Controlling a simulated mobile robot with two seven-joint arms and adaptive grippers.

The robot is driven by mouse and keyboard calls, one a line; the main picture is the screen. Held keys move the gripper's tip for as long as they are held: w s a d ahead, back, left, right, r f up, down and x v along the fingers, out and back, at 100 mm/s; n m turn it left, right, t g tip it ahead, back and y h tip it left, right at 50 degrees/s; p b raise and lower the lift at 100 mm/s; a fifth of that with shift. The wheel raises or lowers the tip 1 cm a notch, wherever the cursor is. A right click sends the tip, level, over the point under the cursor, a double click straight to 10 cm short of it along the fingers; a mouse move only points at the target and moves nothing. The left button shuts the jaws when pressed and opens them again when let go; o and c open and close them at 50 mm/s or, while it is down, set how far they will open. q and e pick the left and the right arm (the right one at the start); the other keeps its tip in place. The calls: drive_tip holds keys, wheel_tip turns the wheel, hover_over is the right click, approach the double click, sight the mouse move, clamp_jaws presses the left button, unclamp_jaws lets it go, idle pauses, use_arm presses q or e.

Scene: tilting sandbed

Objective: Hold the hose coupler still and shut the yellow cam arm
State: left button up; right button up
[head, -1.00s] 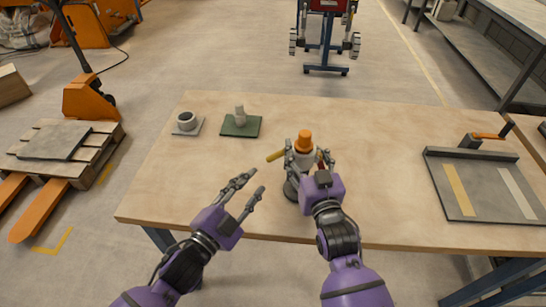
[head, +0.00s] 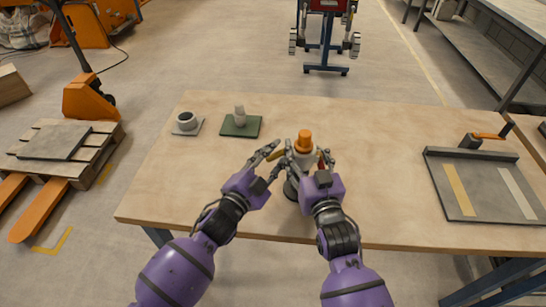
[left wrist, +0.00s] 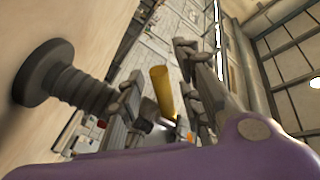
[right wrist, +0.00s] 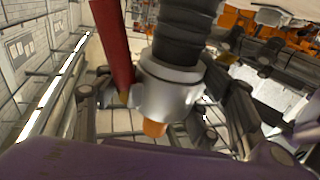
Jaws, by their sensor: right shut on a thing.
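The hose coupler (head: 305,156) stands upright near the table's front edge, grey with an orange top. It also shows in the right wrist view (right wrist: 172,90), with a black ribbed hose (right wrist: 185,35) and a red cam arm (right wrist: 113,45). My right gripper (head: 308,160) is shut on the coupler's body, a finger on each side. The yellow cam arm (left wrist: 163,92) sticks out from the coupler's left side. My left gripper (head: 273,158) is open at this arm. In the left wrist view the yellow arm shows between its fingers (left wrist: 162,98); I cannot tell whether they touch it.
A grey cup on a pale mat (head: 187,123) and a whitish fitting on a green mat (head: 241,126) stand at the back left. A grey tray (head: 482,190) with two strips lies at the right. The table between coupler and tray is clear.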

use_arm(q)
clamp_jaws()
